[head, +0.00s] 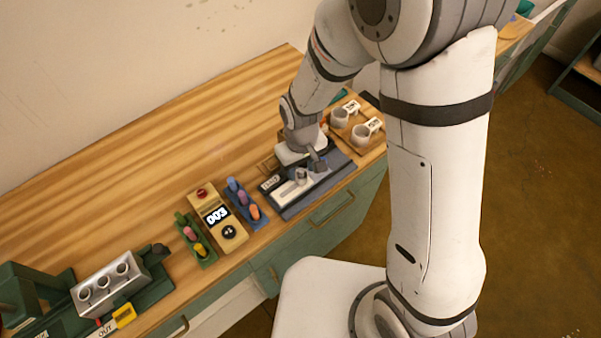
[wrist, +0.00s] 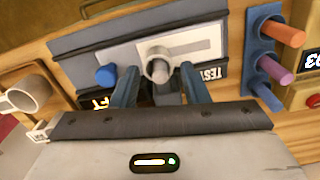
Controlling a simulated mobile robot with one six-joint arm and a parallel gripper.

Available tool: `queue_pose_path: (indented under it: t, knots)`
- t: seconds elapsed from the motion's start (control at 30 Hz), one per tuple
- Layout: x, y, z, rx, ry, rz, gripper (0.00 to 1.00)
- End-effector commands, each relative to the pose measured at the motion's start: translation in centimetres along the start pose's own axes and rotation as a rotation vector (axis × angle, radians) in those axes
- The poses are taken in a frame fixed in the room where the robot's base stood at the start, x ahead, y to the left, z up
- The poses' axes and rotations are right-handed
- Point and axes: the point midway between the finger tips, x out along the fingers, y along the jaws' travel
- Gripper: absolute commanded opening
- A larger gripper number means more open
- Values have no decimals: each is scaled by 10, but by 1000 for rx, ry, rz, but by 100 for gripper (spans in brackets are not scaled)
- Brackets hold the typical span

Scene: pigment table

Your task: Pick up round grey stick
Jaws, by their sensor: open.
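A round grey stick (wrist: 160,71) shows end-on in the wrist view, inside a pale grey round collar (wrist: 153,52) on the test board (wrist: 120,57). In the head view a small grey upright piece (head: 301,175) stands on the same board, partly by my gripper. My gripper (wrist: 160,84) is open, with one blue-grey finger on each side of the stick and collar in the picture. I see gaps on both sides, and cannot tell how deep the fingers reach. In the head view my gripper (head: 318,162) is low over the board.
A blue knob (wrist: 106,75) is close to the left finger. A blue rack (head: 239,201) of coloured sticks, a tan display box (head: 208,208) and a green rack (head: 187,225) stand to the left in the head view. White cups (head: 361,135) stand right, behind. The rear tabletop is clear.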

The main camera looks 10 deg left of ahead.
Motion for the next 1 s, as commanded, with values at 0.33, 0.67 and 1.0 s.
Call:
queue_pose_path:
  t: [0.33,0.67,1.0]
  knots:
    - [2,0,0,1,0,0,34]
    - [2,1,0,2,0,0,7]
    - [1,1,0,2,0,0,0]
